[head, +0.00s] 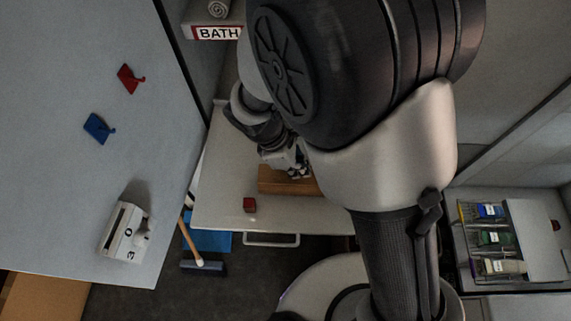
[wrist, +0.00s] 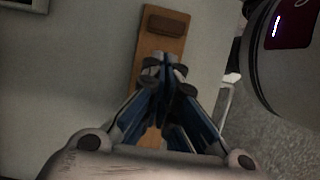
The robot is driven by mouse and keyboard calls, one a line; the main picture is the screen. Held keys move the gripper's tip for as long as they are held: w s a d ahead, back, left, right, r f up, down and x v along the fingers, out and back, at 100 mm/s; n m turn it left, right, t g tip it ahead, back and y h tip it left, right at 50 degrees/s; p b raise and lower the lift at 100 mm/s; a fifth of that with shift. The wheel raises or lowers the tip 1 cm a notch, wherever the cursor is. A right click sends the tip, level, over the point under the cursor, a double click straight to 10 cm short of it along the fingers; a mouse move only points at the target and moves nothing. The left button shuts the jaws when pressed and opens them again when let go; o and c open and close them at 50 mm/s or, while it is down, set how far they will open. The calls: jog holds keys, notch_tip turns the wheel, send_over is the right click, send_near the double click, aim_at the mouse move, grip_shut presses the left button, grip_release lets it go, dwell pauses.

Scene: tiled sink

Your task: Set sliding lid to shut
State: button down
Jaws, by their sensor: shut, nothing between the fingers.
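A long wooden piece (head: 272,180), which looks like the box with the sliding lid, lies on the white counter in the head view. In the wrist view the wooden piece (wrist: 149,44) runs up the picture. A darker brown rectangle (wrist: 168,22) sits near its far end; I cannot tell whether it is a raised grip or a recess. My gripper (wrist: 166,66) is shut and empty, over the wooden piece, its fingers hiding the middle. In the head view my gripper (head: 297,173) is above it; contact cannot be told. How far the lid stands open is unclear.
A tray of bottles (head: 488,237) is at the right.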

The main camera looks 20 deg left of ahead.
jog(key=shift+w+d, duration=0.15)
jog(key=shift+d, duration=0.3)
jog(key=shift+d, duration=0.1)
jog(key=shift+w+d, duration=0.2)
jog(key=shift+d, duration=0.8)
jog(key=shift+a, duration=0.15)
